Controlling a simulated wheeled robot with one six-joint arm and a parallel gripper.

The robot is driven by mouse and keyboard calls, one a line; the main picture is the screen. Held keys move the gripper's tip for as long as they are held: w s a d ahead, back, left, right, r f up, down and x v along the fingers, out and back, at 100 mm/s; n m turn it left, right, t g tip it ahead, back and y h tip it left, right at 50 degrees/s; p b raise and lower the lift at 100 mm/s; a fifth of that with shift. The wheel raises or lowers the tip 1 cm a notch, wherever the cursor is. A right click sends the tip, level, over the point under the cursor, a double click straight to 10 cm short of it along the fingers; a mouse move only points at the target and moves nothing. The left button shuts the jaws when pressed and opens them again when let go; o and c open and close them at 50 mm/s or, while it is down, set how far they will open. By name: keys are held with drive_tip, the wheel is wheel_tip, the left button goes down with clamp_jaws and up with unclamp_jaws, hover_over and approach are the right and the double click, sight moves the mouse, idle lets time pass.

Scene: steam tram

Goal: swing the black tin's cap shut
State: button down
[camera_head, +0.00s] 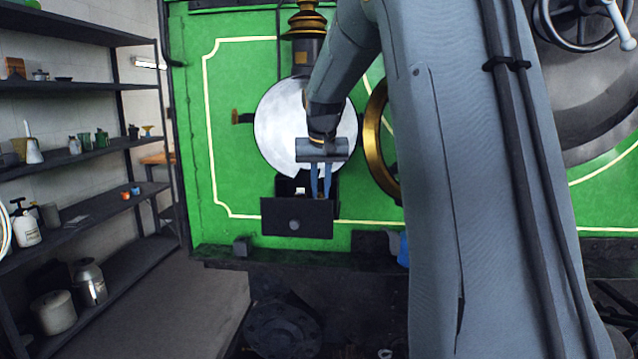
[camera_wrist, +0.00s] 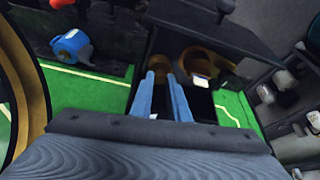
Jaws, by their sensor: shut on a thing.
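An open-topped black box (camera_head: 297,218) with a round knob on its front is fixed low on the green panel; the wrist view shows it from above (camera_wrist: 225,28). A black tin with its cap cannot be made out apart from this dark box. My gripper (camera_head: 320,192) points down into the box at its right side, with its blue fingers close together. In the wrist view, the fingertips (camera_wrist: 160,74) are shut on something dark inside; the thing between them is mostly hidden. A brass-yellow ring (camera_wrist: 208,62) and a small white piece (camera_wrist: 198,81) are beside the fingers.
A large pale disc (camera_head: 277,118) is above the box. A brass ring (camera_head: 376,140) stands close to its right, partly behind my arm. A blue object (camera_head: 404,249) sits lower right. Shelves (camera_head: 75,155) with bottles and cups line the left; the floor between is clear.

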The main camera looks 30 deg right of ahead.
drive_tip(key=shift+s+d+n+y+p, duration=0.1)
drive_tip(key=shift+d+n+y+p, duration=0.15)
drive_tip(key=shift+n, duration=0.45)
drive_tip(key=c, duration=1.7)
unclamp_jaws()
drive_tip(key=b+v, duration=0.2)
drive_tip(key=v, duration=0.6)
drive_tip(key=shift+s+f, duration=0.1)
